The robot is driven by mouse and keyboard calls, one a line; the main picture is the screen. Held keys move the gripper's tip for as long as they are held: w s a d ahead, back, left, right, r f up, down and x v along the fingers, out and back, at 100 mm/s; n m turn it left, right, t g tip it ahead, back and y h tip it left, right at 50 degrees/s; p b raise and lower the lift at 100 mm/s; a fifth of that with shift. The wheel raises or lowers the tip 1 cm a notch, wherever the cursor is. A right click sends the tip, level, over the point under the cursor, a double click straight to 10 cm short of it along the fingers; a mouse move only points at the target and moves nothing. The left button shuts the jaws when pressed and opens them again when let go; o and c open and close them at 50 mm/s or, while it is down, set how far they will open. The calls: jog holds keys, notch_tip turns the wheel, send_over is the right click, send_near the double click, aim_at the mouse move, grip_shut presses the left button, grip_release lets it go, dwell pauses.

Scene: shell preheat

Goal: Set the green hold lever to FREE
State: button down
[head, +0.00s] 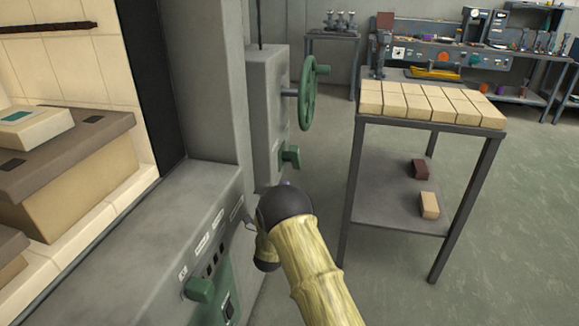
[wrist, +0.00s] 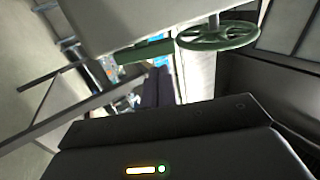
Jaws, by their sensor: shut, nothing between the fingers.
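A green lever (head: 291,156) sticks out of the grey box (head: 265,115) below the green handwheel (head: 309,92) in the head view. The wrist view shows a green bar (wrist: 147,51) beside the handwheel (wrist: 217,36), against the grey housing. A second green handle (head: 199,289) sits on the near grey panel, next to small white labels too small to read. I cannot tell a FREE mark. My gripper (wrist: 158,72) has its dark fingers shut and empty, pointing towards the green bar; contact cannot be told. In the head view my arm hides most of it.
The near grey panel (head: 140,240) and the furnace opening lie on the left. A metal stand (head: 436,128) with pale bricks on top and two blocks on its lower shelf stands to the right. Workbenches line the back. Floor (head: 520,230) is clear at far right.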

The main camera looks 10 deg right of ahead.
aim_at(291, 156)
jog(key=x, duration=0.8)
jog(key=shift+w+r, duration=0.1)
jog(key=shift+w, duration=0.05)
jog(key=shift+w+a, duration=0.1)
jog(key=shift+a, duration=0.05)
